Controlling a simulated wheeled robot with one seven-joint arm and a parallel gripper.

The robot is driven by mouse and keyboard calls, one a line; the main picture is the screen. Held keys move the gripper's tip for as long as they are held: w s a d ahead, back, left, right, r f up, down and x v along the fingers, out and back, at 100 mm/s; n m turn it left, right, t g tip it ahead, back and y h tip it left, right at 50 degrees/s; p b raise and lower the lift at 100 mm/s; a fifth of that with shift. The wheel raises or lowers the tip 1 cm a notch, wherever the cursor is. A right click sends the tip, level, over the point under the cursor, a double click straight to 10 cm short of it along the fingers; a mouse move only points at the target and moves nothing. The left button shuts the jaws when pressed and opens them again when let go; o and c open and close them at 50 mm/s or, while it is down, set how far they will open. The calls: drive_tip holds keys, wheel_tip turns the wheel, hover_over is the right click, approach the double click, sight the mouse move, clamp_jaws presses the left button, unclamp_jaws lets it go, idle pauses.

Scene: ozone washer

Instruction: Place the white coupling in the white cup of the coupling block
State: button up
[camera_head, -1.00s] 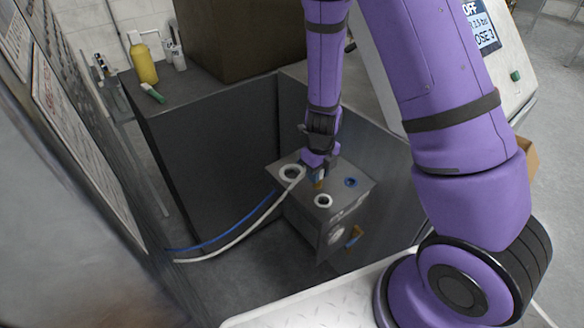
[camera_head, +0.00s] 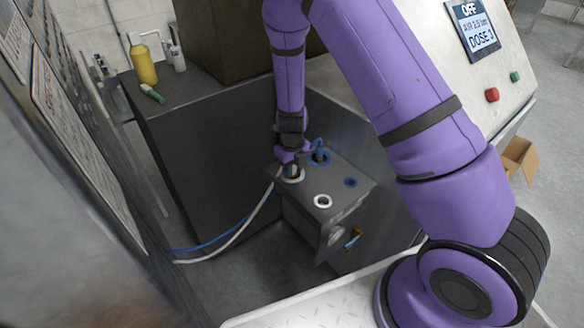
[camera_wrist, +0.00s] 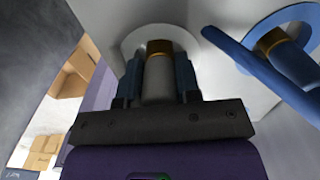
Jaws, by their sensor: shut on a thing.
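My gripper (camera_head: 287,163) is over the far-left white cup (camera_head: 294,178) of the grey coupling block (camera_head: 345,200). In the wrist view, my gripper's blue fingers (camera_wrist: 159,82) are shut on the white coupling (camera_wrist: 157,82), a pale body with a brass end. The brass end lines up with the white cup (camera_wrist: 132,44), whose ring shows around it. I cannot tell how deep the coupling sits. A white hose (camera_head: 258,205) runs from the gripper area down to the left. A blue coupling (camera_head: 318,150) stands at the blue cup beside it, also in the wrist view (camera_wrist: 285,55).
The block also has a smaller white ring (camera_head: 323,201) and a smaller blue ring (camera_head: 350,182). A blue hose (camera_head: 215,242) lies beside the white one. Dark tank walls (camera_head: 215,160) stand behind and left. A yellow bottle (camera_head: 144,64) is on the ledge. An open cardboard box (camera_head: 517,160) lies right.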

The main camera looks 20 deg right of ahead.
drive_tip(key=o, duration=1)
drive_tip(key=shift+f, duration=0.1)
wheel_tip(320, 180, up, 13)
drive_tip(key=shift+f, duration=0.2)
drive_tip(key=s+d+r+n+t+y, duration=0.1)
drive_tip(key=s+d+r+n, duration=0.1)
drive_tip(key=s+r+n, duration=0.7)
drive_tip(key=s+d+r+n+t+y, duration=0.1)
drive_tip(key=s+r+n+y, duration=0.15)
drive_tip(key=r+n, duration=0.8)
drive_tip(key=s+d+r+n+t+h, duration=0.1)
drive_tip(key=s+d+r+n, duration=0.1)
drive_tip(key=s+r+n, duration=0.3)
drive_tip(key=s+d+r+n+t+h, duration=0.2)
drive_tip(key=s+r+n, duration=0.4)
drive_tip(key=s, duration=0.6)
drive_tip(key=shift+s+n, duration=0.4)
drive_tip(key=shift+n, duration=0.55)
